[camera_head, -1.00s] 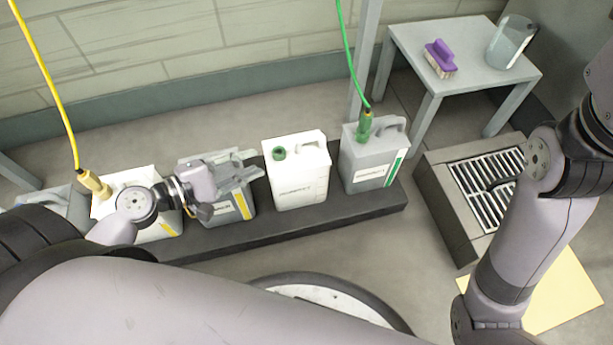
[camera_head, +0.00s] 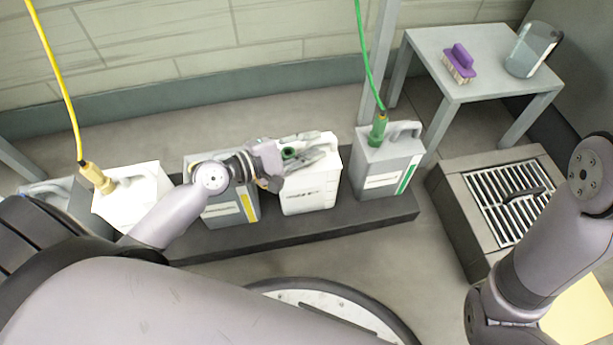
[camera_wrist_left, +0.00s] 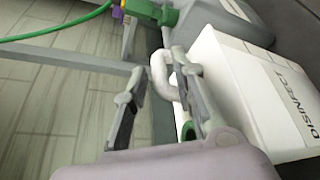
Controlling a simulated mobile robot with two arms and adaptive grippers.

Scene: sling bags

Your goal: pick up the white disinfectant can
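The white disinfectant can (camera_head: 312,195) stands on the dark low plinth, with a green cap (camera_head: 289,153) at its upper left. My left gripper (camera_head: 316,147) is at the top of this can, its fingers pointing right and covering part of the top. In the left wrist view the gripper (camera_wrist_left: 157,80) is open and empty. The can's white handle (camera_wrist_left: 160,72) shows close to the gap between the fingers; I cannot tell whether it lies between them. The can's side (camera_wrist_left: 260,95) reads "DISINFECT".
Grey cans stand close on the left (camera_head: 232,207) and right (camera_head: 388,165); the right one has a green hose (camera_head: 369,60). Another white can (camera_head: 135,195) with a yellow hose is farther left. A grey table (camera_head: 480,85) and floor grate (camera_head: 507,203) are at right.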

